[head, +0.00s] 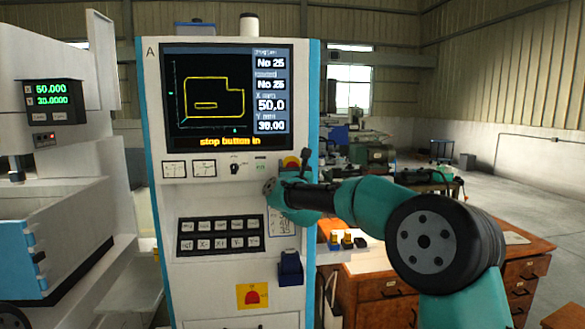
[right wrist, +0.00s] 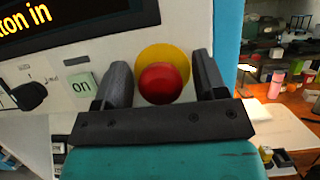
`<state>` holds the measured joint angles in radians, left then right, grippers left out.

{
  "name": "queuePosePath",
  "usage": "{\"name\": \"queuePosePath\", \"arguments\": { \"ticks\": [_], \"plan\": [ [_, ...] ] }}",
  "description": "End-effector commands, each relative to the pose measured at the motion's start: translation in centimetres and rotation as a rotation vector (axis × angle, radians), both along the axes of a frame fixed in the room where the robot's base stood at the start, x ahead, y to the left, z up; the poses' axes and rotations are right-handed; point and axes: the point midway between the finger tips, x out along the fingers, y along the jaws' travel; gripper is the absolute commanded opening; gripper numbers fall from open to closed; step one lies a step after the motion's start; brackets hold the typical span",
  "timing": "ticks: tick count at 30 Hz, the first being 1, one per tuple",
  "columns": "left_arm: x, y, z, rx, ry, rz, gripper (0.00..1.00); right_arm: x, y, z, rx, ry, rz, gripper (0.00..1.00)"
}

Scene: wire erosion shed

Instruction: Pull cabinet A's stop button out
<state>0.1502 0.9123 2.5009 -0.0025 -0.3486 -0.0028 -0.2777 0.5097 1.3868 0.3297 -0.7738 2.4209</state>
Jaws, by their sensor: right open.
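Cabinet A (head: 230,290) is a white cabinet with blue edges, marked "A" at its upper left. Its screen (head: 210,95) reads "stop button in" in yellow. The stop button, a red knob on a yellow disc, shows partly in the head view (head: 291,162), with the gripper and arm covering its lower part. In the right wrist view the red knob (right wrist: 163,84) lies between the two dark fingers of my right gripper (right wrist: 162,78). The fingers are open, one on each side, with visible gaps to the knob. My left gripper is not in view.
A green "on" button (right wrist: 82,87) and a black knob (right wrist: 29,96) sit left of the gripper. A keypad (head: 220,235) and a dark blue holder (head: 290,268) are lower on the cabinet. A wooden desk (head: 375,295) stands at right, a machine (head: 60,190) at left.

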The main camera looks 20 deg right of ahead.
Motion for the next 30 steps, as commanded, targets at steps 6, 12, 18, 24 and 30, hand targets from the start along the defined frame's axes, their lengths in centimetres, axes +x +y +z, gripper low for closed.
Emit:
{"name": "queuePosePath", "arguments": {
  "ticks": [6, 12, 18, 24, 30],
  "plan": [
    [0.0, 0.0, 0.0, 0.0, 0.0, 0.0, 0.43, -0.03, 0.01, -0.01, 0.0, 0.0, 0.0, 0.55],
    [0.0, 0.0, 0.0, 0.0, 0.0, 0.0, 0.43, -0.03, 0.02, -0.01, 0.0, 0.0, 0.0, 0.36],
    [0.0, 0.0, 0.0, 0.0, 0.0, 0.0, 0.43, -0.04, 0.01, -0.02, 0.0, 0.0, 0.0, 0.16],
    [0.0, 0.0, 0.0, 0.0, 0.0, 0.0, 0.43, -0.03, 0.02, -0.02, 0.0, 0.0, 0.0, 0.0],
    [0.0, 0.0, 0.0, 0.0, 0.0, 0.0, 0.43, -0.94, 0.14, 0.03, 0.0, -0.001, 0.0, 0.0]
  ]
}}
